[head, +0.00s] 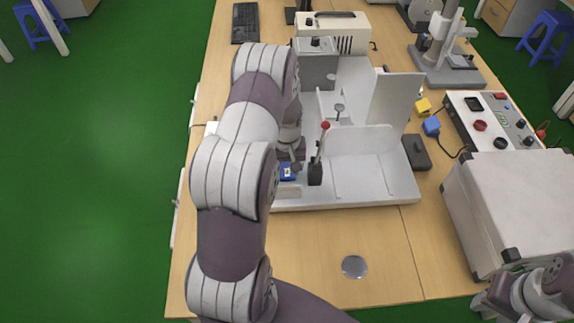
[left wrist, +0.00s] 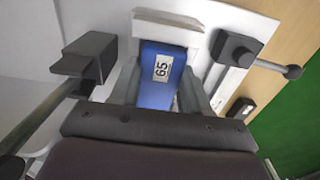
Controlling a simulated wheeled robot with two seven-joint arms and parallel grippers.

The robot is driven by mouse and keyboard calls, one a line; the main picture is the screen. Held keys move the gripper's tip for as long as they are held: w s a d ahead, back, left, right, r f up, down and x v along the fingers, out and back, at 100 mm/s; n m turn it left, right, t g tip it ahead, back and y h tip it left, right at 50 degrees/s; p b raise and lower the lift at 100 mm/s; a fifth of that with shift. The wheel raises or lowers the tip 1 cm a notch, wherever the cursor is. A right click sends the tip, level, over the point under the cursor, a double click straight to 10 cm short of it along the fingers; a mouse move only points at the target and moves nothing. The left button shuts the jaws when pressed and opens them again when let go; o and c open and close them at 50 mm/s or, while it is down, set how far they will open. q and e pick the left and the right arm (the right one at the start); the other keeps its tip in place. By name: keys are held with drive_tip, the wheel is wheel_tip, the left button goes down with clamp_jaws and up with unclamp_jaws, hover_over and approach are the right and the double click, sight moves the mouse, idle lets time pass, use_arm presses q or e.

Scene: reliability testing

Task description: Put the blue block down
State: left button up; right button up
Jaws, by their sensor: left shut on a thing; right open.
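The blue block (head: 287,171) is at the front left of the white test fixture (head: 375,190). In the left wrist view the blue block (left wrist: 160,92) carries a white label reading 65. My left gripper (head: 291,163) is shut on it, with one grey finger on each side. The block's far end is close to a pale ledge (left wrist: 168,32); I cannot tell whether they touch, or whether the block rests on the fixture. My right gripper (head: 488,302) is open at the bottom right, partly cut off by the frame, away from the fixture.
A black lever post with a red knob (head: 325,126) stands just right of the block. In the left wrist view dark clamp parts flank the fingers (left wrist: 90,57) (left wrist: 238,47). A grey case (head: 525,205) stands at right. The front table around a metal disc (head: 354,267) is clear.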

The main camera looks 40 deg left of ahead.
sight(287, 169)
use_arm(q)
drive_tip(key=o, duration=1.1)
drive_tip(key=shift+r, duration=0.35)
wheel_tip(287, 169, up, 11)
drive_tip(key=b, duration=0.2)
drive_tip(key=s+d+r+m, duration=0.1)
drive_tip(key=s+d+m, duration=0.3)
drive_tip(key=d, duration=0.5)
drive_tip(key=s+d+r+m+t, duration=0.1)
drive_tip(key=s+d+m, duration=0.3)
drive_tip(key=s+d, duration=0.5)
drive_tip(key=shift+r, duration=0.45)
